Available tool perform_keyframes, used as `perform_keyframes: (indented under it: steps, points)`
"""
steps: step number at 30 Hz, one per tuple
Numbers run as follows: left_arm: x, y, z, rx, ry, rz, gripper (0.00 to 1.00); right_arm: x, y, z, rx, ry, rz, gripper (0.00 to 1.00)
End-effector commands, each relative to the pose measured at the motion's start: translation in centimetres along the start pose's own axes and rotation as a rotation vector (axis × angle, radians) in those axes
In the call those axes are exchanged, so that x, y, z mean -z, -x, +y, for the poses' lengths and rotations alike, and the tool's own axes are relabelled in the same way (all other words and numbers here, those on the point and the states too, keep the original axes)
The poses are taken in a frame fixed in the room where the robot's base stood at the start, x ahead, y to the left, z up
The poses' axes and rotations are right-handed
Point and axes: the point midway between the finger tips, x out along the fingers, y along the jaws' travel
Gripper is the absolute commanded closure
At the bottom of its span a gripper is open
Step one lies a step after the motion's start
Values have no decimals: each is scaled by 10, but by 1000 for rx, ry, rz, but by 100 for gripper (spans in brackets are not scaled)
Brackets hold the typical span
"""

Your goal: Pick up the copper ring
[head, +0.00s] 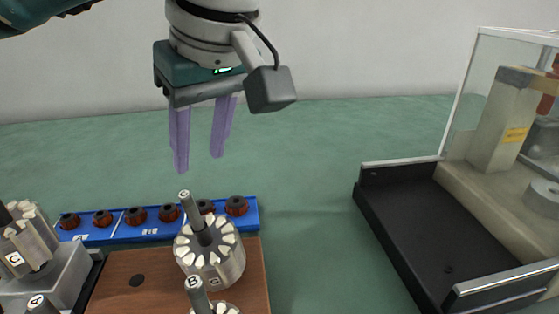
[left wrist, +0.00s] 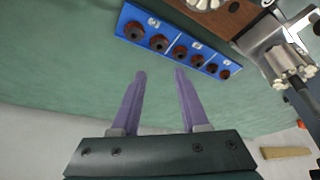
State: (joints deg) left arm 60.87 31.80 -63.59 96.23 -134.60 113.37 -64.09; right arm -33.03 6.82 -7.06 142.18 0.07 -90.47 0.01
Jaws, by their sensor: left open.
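Several copper-coloured rings with dark centres sit in a row on a blue tray (head: 120,234); the rightmost ring (head: 236,205) is in the head view. The rings also show in the left wrist view, the nearest to the left end being one ring (left wrist: 134,31) on the blue tray (left wrist: 147,20). My left gripper (head: 199,161) is open and empty, its purple fingers pointing down above and apart from the tray. Its fingers also show in the left wrist view (left wrist: 160,72), with the rings beyond the tips. One ring is partly hidden behind a slotted armature. My right gripper is not in view.
A slotted armature (head: 212,260) with an upright shaft stands on a brown board (head: 130,285) in front of the tray. Another armature (head: 28,243) marked C is on a grey block at left. A black tray (head: 430,225) and a machine (head: 505,120) with clear panels stand at right. The green table between is clear.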

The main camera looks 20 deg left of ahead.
Motion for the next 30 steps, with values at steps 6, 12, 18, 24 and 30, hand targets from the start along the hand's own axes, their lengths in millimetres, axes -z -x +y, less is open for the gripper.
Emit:
perform_keyframes:
  steps: [6,12,18,24,30]
  points:
    - [-3,-33,0,-1,-3,-7,56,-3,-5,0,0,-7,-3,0]
    - [-3,-52,0,-2,-3,-8,56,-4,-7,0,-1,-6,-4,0]
    - [-2,-83,0,-5,-2,-9,56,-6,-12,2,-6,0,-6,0]
    - [-2,-90,1,-8,-4,-9,56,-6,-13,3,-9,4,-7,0]
    - [-2,-89,1,-9,-4,-9,65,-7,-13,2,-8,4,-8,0]
